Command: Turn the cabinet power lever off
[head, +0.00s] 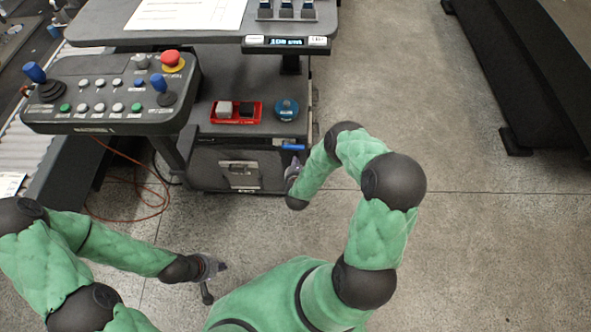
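The dark cabinet (208,172) stands below the control desk, with a light plate or latch (240,175) on its front. A short blue bar (293,147) shows at the cabinet's upper right; it looks like a lever handle, but I cannot be sure. My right gripper (292,172) is at the cabinet's right side, just below the blue bar. Its fingers are small and partly hidden by my wrist, and I cannot tell whether it touches anything. My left gripper (216,277) is low over the floor, in front of the cabinet and apart from it.
A control panel (105,124) with joysticks, buttons and a red emergency stop (172,60) overhangs at left. A red tray (236,112) and a blue round item (286,109) lie on the shelf above the cabinet. An orange cable (135,212) lies on the floor.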

